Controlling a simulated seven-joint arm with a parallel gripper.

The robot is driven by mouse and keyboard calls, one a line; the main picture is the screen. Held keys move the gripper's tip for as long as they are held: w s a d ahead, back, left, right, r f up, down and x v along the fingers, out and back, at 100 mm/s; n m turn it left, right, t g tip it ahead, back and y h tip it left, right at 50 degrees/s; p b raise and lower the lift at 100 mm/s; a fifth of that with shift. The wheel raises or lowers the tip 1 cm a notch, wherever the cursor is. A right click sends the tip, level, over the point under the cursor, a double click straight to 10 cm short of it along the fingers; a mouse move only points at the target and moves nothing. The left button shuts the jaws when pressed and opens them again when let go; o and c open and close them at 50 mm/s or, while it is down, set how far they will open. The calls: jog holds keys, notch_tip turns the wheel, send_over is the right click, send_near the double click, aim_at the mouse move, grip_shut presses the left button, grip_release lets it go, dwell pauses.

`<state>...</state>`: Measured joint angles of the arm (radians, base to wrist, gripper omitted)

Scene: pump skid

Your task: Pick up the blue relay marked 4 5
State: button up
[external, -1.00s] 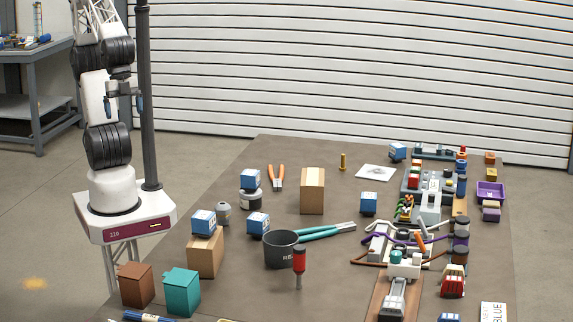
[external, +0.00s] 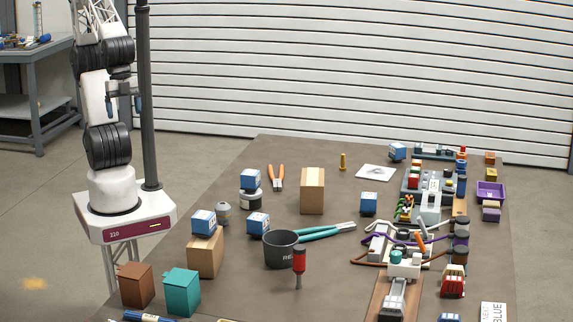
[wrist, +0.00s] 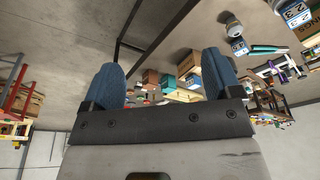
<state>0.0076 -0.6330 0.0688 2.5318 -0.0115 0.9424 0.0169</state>
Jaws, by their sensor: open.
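Several blue relays with white labelled faces are on the table: one on a cardboard box (external: 203,222), one on a dark-lidded jar (external: 250,179), one beside the dark cup (external: 258,223), one near the middle (external: 369,203) and one at the back (external: 397,151). Their markings are too small to read in the external view, so I cannot tell which is marked 4 5. In the wrist view a relay (wrist: 295,14) seems to show digits. My gripper (external: 124,103) is open and empty, high above my base, left of and well away from the table. Its blue fingertips (wrist: 163,78) stand apart.
A dark cup (external: 281,250), teal-handled pliers (external: 322,232), a red-handled screwdriver (external: 299,265) and a tall cardboard box (external: 312,190) stand or lie mid-table. Wired pump parts (external: 400,240) crowd the right side. A dark post (external: 148,100) rises close beside my arm.

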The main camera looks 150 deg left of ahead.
jog(key=shift+w, duration=0.1)
jog(key=n+t+h, duration=0.1)
jog(key=n+h, duration=0.9)
jog(key=n, duration=0.9)
send_over(262, 214)
jog(key=s+d, duration=0.7)
jog(key=d, duration=0.3)
notch_tip(262, 214, down, 16)
jog(key=w+a+f+n+t, duration=0.1)
jog(key=a+f+n, duration=0.1)
jog(key=a+f, duration=0.1)
jog(key=w+a+f+n+t, duration=0.1)
jog(key=a+f+n+t, duration=0.1)
jog(key=a, duration=0.4)
jog(key=w+a+f+n+t, duration=0.1)
jog(key=w+a+f+n, duration=0.1)
jog(key=a+f+n, duration=0.1)
jog(key=shift+a+f+t, duration=0.3)
jog(key=shift+a+f, duration=0.4)
jog(key=shift+d, duration=0.1)
jog(key=shift+x, duration=1.2)
